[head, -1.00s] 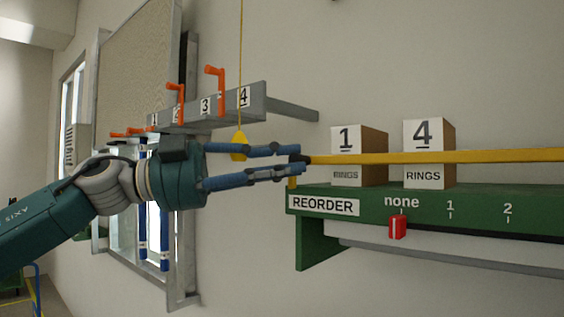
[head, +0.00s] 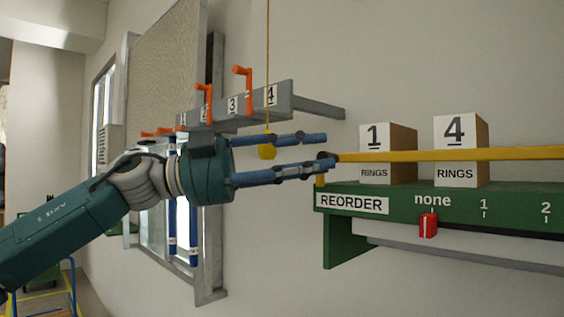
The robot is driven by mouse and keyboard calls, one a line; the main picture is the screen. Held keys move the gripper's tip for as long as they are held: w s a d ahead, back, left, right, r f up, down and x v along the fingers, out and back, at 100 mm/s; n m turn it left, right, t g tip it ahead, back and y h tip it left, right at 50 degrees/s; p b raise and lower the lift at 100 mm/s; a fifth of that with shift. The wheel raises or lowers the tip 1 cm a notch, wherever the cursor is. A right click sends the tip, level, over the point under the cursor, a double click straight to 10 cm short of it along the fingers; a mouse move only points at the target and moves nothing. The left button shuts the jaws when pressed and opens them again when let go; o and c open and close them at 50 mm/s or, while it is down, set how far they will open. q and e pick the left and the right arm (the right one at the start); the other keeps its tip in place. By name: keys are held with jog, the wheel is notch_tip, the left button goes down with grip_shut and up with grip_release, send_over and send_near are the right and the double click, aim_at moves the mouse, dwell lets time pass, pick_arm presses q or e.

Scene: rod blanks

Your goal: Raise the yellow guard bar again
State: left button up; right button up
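The yellow guard bar (head: 410,155) lies level across the front of the boxes on the green shelf, running from a short yellow post at the shelf's left end out past the right edge. My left gripper (head: 327,150) is at the bar's left end, its two blue fingers pointing right. The fingers are spread apart with a gap at the tips. The lower fingertip overlaps the dark end of the bar; whether it touches cannot be told. My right gripper is not in view.
The green shelf (head: 335,230) holds box 1 (head: 375,137) and box 4 (head: 455,132). A red slider (head: 429,226) sits below "none". A yellow weight (head: 267,152) hangs on a cord behind my fingers. A grey rail (head: 215,112) with orange cranks is behind.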

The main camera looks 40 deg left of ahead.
pick_arm(q)
jog(key=v, duration=1.1)
jog(key=shift+s+a, duration=0.3)
jog(key=shift+f, duration=0.1)
